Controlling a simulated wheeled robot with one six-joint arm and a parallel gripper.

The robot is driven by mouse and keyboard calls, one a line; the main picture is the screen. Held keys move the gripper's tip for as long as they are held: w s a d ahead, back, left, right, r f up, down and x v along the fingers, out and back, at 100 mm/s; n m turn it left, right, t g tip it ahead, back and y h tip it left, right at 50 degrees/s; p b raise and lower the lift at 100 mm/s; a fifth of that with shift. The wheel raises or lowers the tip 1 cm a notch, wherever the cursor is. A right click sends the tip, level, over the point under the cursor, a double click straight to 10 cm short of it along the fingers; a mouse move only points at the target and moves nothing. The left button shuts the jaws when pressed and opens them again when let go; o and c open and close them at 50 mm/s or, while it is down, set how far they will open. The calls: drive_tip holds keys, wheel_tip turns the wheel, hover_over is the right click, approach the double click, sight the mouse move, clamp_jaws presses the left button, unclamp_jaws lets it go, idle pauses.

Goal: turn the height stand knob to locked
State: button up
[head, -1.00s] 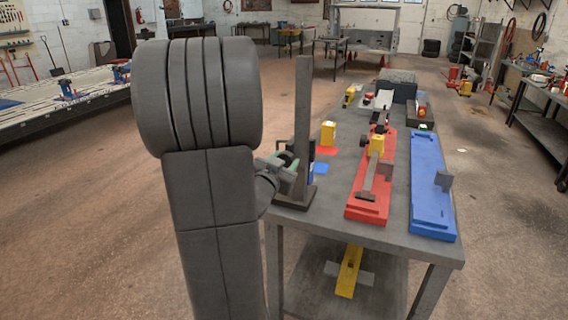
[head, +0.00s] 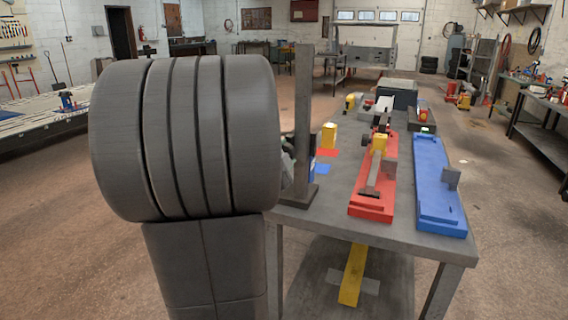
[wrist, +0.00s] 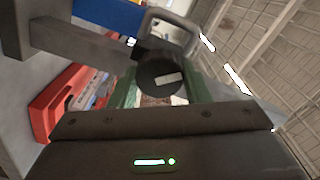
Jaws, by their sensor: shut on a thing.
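The height stand is a dark upright post (head: 303,115) on a flat base at the near left corner of the bench. In the wrist view its grey bar (wrist: 85,45) runs in from the left. The knob (wrist: 150,72) is dark and round, with a short white mark on its face, slightly tilted in the picture. My gripper (wrist: 163,88) has its green fingers on either side of the knob, shut on it. In the head view my arm hides the knob and nearly all of the gripper. No lock label is readable.
The grey bench (head: 330,212) carries a red fixture (head: 372,210), a blue fixture (head: 438,200), and a yellow block (head: 328,135). A yellow bar (head: 352,275) lies on the lower shelf. A grey loop handle (wrist: 170,22) stands close beyond the knob. Floor is open left of the bench.

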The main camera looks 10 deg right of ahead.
drive_tip(key=shift+f+m+b, duration=0.15)
drive_tip(key=shift+m+b, duration=2.1)
drive_tip(key=shift+m, duration=1.55)
drive_tip(key=o, duration=1)
drive_tip(key=p+v, duration=0.1)
drive_tip(key=v, duration=1.2)
drive_tip(key=shift+s+a+p, duration=0.25)
drive_tip(key=shift+s+p, duration=0.05)
drive_tip(key=shift+s, duration=0.05)
